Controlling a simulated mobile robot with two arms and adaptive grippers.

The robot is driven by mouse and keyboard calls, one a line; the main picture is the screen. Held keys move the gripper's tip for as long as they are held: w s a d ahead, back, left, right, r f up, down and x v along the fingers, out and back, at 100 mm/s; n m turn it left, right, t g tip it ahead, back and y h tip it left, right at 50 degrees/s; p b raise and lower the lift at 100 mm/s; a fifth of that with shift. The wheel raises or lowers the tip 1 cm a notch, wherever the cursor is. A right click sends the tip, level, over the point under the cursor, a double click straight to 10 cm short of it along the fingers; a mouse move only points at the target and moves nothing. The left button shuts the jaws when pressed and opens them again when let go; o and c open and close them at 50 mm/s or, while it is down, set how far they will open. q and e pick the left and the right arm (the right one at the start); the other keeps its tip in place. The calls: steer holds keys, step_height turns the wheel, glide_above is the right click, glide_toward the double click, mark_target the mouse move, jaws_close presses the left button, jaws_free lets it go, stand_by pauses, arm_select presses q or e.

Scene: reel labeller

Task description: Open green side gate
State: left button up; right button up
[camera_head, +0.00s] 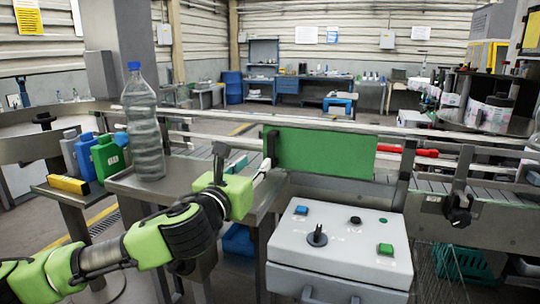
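The green side gate (325,152) is a flat green panel at the near edge of the conveyor, in the middle of the view. It stands upright, in line with the rail, and a dark fitting shows at its left end. My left gripper (242,163) is to the left of the gate and nearer to me, above the grey side table. Its fingers are spread apart, with nothing seen between them. It looks apart from the gate. My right gripper is not in view.
A grey control box (341,245) with a knob and buttons stands below the gate. A clear bottle with a blue cap (147,130) stands on the side table (190,180). Several coloured jugs (108,158) and a yellow block (68,184) sit at the left. Red items (428,153) lie right of the gate.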

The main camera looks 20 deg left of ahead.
mark_target(271, 148)
arm_select(q)
steer(key=w, duration=0.4)
steer(key=w+p, duration=0.1)
steer(key=w, duration=0.8)
steer(key=shift+d+p, duration=0.3)
steer(key=shift+d, duration=0.1)
jaws_close()
